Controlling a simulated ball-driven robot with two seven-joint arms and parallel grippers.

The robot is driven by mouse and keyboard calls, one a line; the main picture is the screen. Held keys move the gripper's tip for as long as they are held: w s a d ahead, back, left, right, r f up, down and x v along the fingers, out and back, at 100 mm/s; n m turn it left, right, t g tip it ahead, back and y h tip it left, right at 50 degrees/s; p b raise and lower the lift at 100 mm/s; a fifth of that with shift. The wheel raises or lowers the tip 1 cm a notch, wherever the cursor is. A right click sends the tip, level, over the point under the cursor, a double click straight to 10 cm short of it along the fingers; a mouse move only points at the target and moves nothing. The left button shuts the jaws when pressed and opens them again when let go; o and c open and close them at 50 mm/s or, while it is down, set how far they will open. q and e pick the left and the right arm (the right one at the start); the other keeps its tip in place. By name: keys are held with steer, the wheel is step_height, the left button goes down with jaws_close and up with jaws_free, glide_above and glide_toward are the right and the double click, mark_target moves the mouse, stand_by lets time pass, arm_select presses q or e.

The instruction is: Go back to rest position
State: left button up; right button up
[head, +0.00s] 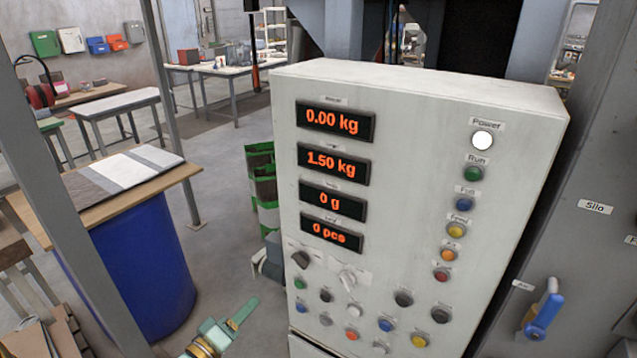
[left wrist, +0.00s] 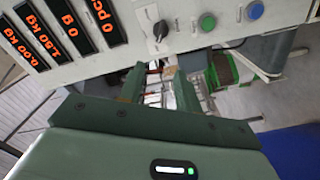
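The control panel (head: 400,200) is a light grey cabinet with several red-lit displays reading 0.00 kg, 1.50 kg, 0 g and 0 pcs. Knobs and coloured buttons sit below and to the right of them. My left gripper (head: 242,312) is low in the head view, left of the panel's lower edge and apart from it. In the left wrist view its two green fingers (left wrist: 159,88) stand apart with nothing between them. The panel (left wrist: 150,50) fills the top of that view. My right gripper is in neither view.
A blue drum (head: 145,265) under a wooden board stands at left, beside a grey post (head: 70,200). A blue-handled valve (head: 543,312) is on the silo side at right. Floor between drum and panel is open.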

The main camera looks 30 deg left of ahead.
arm_select(q)
steer(key=s+a+f+m+g+y+b, duration=0.1)
steer(key=s+f+m+g, duration=0.4)
steer(key=f, duration=0.6)
steer(key=s+a+f+m+g+b, duration=0.1)
steer(key=s+f+m+g+b, duration=0.15)
steer(key=s+f, duration=0.6)
steer(key=s+a+f+m+g+y+b, duration=0.1)
steer(key=s+f+m+g, duration=0.25)
steer(key=f, duration=1.05)
steer(key=s+d+f+m+g+b, duration=0.2)
steer(key=s+d+f+g, duration=0.1)
steer(key=s+f, duration=0.45)
steer(key=s+d+f+m+g+b, duration=0.2)
steer(key=s+f+b, duration=0.1)
steer(key=s+f, duration=0.4)
steer(key=s+d+f+g+b, duration=0.1)
steer(key=s+d+f, duration=0.3)
steer(key=d, duration=0.4)
steer(key=shift+s+d+b, duration=0.15)
steer(key=shift+d+b, duration=0.25)
steer(key=shift+b, duration=0.45)
